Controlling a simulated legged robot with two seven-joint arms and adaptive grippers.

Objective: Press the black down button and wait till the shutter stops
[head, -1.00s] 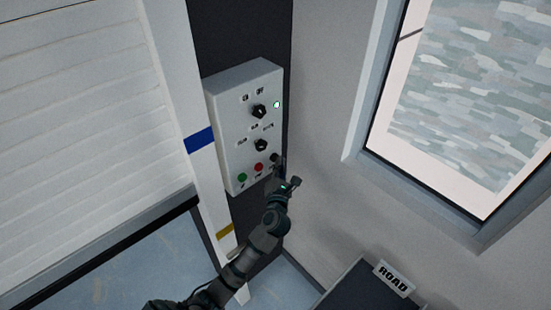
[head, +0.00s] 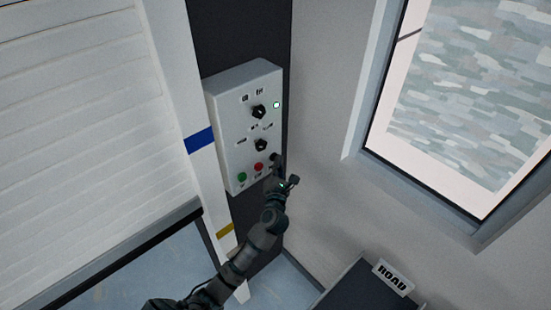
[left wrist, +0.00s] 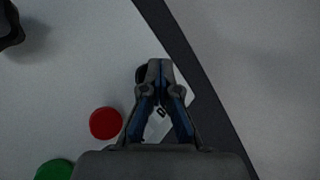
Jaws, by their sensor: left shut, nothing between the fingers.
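A white control box (head: 228,118) hangs on the dark wall strip, with two black knobs, a green button (head: 242,177) and a red button (head: 258,167). My left gripper (head: 277,164) is shut and empty, its tips at the box's lower right corner, over the black button's place. In the left wrist view, the closed fingertips (left wrist: 159,69) cover most of the black button (left wrist: 140,74), and only a dark edge shows; whether it is pressed in cannot be told. The white slatted shutter (head: 75,130) is partly lowered, with a gap under its bottom bar. My right gripper is out of view.
A white post (head: 178,85) with blue and yellow bands stands between shutter and box.

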